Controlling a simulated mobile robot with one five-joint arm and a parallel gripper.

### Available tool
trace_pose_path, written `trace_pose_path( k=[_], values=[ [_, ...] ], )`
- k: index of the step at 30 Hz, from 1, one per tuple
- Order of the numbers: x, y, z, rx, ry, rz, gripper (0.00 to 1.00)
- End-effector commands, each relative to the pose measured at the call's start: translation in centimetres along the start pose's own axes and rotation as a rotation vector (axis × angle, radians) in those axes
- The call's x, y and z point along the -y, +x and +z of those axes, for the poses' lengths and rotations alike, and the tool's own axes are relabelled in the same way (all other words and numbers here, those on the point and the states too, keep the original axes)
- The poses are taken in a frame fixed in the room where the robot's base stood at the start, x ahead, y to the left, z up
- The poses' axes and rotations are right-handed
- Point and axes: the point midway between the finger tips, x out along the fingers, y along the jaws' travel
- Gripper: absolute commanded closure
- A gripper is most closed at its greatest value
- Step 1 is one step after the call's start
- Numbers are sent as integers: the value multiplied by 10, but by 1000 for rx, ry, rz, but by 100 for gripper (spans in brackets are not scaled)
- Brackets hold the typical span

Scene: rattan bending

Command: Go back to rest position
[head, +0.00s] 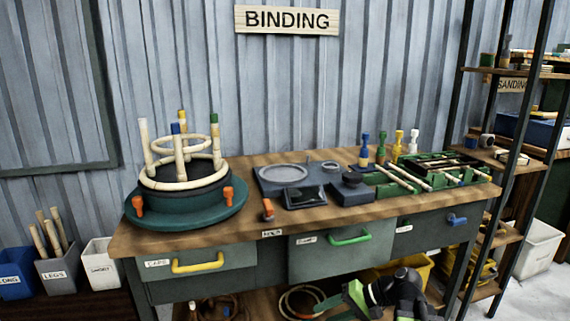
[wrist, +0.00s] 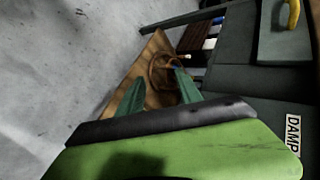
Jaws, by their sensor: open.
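My gripper (wrist: 159,77) shows in the wrist view with its two green fingers spread apart and nothing between them. Beyond the fingers lie a wooden shelf board and a brown rattan coil (wrist: 160,68). In the head view my arm is folded low at the bottom right, in front of the workbench (head: 240,235) and below its top.
A rattan frame (head: 185,165) stands on a round green turntable (head: 215,215) on the bench. Drawers have yellow (head: 197,263), green (head: 350,237) and blue (head: 457,219) handles. Bins stand at left, a black rack (head: 549,110) at right. Grey floor (wrist: 70,60) is open.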

Motion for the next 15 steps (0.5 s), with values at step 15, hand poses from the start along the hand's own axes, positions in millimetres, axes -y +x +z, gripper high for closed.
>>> trace_pose_path(
  k=[15],
  values=[
    [-90,29,29,104,-223,859,58]
  ],
)
